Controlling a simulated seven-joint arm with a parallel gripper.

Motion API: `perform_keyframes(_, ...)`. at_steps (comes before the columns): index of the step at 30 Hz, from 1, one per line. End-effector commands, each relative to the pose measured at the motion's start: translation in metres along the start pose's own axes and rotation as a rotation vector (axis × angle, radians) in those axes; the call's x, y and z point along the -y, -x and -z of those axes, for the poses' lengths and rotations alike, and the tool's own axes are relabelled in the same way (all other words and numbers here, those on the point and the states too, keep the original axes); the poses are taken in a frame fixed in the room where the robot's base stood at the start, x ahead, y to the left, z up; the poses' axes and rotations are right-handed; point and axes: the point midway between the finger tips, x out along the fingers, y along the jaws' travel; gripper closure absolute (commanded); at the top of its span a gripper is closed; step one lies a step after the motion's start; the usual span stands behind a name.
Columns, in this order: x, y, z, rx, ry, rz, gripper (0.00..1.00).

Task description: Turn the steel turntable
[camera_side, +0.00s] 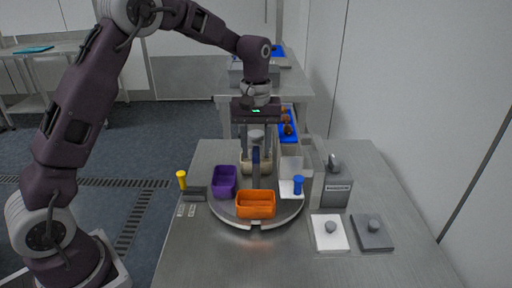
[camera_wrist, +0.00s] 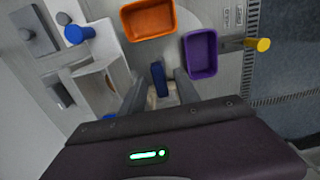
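The round steel turntable (camera_side: 292,213) lies on the steel table. It bears an orange tray (camera_side: 256,206) at the front, a purple tray (camera_side: 225,181) at the left and a beige tray (camera_side: 247,168) at the back, partly hidden by my gripper. A blue upright piece (camera_side: 256,157) stands near its middle and also shows in the wrist view (camera_wrist: 158,78). My gripper (camera_wrist: 160,88) points down over the back of the turntable. Its fingers are apart, with the blue piece showing between them. I cannot tell whether either finger touches it.
A blue-topped knob (camera_side: 298,186) stands at the turntable's right, a yellow-topped one (camera_side: 182,180) at its left. A grey box (camera_side: 338,192), a white plate (camera_side: 328,233) and a grey plate (camera_side: 374,234) are at right. A blue tray (camera_side: 285,113) with brown items lies behind. The front table is clear.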

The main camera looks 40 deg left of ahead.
Motion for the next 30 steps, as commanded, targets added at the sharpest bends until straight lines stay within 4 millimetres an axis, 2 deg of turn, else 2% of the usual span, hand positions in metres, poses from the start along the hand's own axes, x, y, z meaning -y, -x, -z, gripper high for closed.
perform_keyframes(2, 0.0000, 0.0002, -0.0001, 0.000, 0.000, 0.000, 0.62)
perform_keyframes(3, 0.0000, 0.0003, -0.0001, 0.000, -0.001, 0.000, 0.66)
perform_keyframes(8, -0.0001, 0.0005, -0.0001, 0.000, -0.001, 0.000, 0.97)
perform_keyframes(9, -0.0001, 0.0005, -0.0001, 0.000, -0.001, 0.000, 1.00)
perform_keyframes(30, -0.0001, 0.0010, -0.0002, 0.000, -0.001, 0.000, 1.00)
